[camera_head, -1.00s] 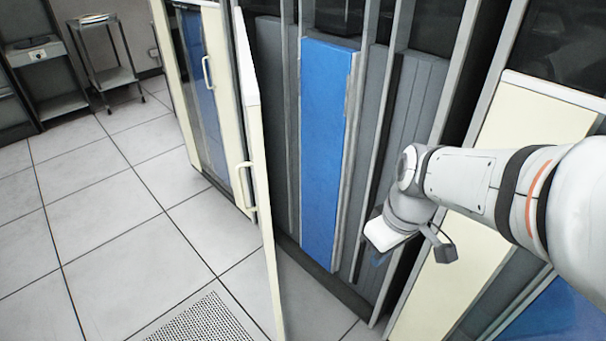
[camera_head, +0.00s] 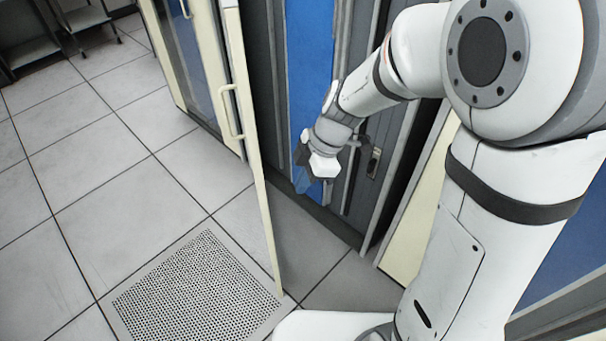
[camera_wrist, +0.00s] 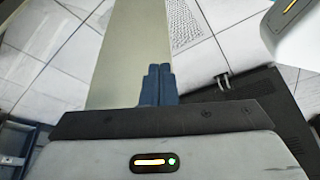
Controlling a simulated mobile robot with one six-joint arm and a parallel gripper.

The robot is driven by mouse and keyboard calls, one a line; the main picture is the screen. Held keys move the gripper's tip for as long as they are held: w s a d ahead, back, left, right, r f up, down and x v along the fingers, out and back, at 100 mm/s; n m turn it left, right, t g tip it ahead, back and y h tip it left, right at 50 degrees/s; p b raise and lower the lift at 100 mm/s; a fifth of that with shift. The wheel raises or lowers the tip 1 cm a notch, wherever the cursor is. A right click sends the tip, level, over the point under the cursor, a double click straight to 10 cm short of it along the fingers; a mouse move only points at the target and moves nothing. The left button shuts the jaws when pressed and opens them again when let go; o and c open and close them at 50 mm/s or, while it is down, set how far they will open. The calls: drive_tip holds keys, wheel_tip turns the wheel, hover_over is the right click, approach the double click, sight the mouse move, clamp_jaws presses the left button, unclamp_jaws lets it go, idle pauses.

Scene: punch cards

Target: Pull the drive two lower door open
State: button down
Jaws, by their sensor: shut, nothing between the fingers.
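The cream door (camera_head: 257,165) stands swung out from its cabinet, seen nearly edge-on in the head view, with a gap behind it. Its pale handle (camera_head: 230,112) is on the left face. I cannot read a label to confirm it is drive two's. My gripper (camera_head: 303,180) is shut and empty, low to the right of the door, on its inner side and in front of the blue panel. In the wrist view the blue fingers (camera_wrist: 158,85) are together, with the cream panel (camera_wrist: 130,45) beyond them. I cannot tell whether they touch it.
The open cabinet shows a blue panel (camera_head: 309,75) and grey panels. A perforated floor tile (camera_head: 198,285) lies in front of the door. Tiled floor (camera_head: 110,165) at left is clear. A metal stand (camera_head: 88,18) is at the far left back.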

drive_tip(key=s+a+f, duration=0.1)
drive_tip(key=a+f, duration=0.3)
drive_tip(key=a, duration=0.1)
drive_tip(key=shift+s+a+f+b, duration=0.3)
drive_tip(key=shift+s+f+b, duration=0.05)
drive_tip(key=shift+s, duration=0.05)
